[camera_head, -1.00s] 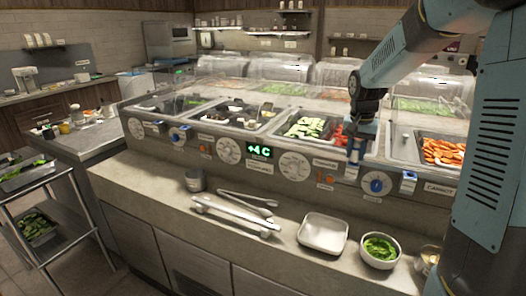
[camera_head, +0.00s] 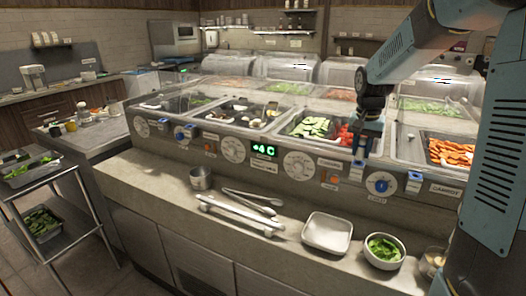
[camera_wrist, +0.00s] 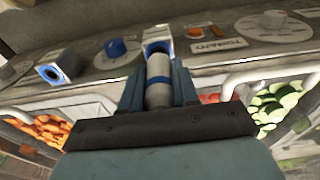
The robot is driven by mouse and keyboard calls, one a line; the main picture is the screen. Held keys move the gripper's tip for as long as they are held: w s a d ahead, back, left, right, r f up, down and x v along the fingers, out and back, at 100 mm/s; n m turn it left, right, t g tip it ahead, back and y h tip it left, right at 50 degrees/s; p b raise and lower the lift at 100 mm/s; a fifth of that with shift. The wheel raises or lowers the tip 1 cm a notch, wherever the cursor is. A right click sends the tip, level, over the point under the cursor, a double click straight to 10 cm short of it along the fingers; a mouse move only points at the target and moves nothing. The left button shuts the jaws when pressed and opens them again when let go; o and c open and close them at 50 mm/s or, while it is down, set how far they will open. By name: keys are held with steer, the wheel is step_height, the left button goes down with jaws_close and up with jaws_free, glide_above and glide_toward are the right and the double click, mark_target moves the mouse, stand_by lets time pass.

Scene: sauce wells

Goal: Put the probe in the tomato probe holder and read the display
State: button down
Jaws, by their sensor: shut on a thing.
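My gripper (camera_head: 362,147) is at the front panel of the sauce counter, below the tomato well. It is shut on the probe (camera_wrist: 158,78), a pale cylinder with a blue band, seen between the fingers in the wrist view. The probe's far end meets a blue-rimmed holder (camera_wrist: 157,46) beside the TOMATO label (camera_wrist: 218,46). I cannot tell how deep it sits. The green display (camera_head: 264,153) reads +4 C, left of my gripper in the head view.
Another blue-rimmed holder (camera_head: 414,180) is by the CARROT label (camera_head: 446,190). A blue dial (camera_head: 381,184) lies between. On the ledge below are tongs (camera_head: 250,203), a white tray (camera_head: 327,232) and a bowl of greens (camera_head: 384,250). Clear covers (camera_head: 290,66) stand behind the wells.

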mark_target(364, 137)
steer(key=shift+r, duration=3.3)
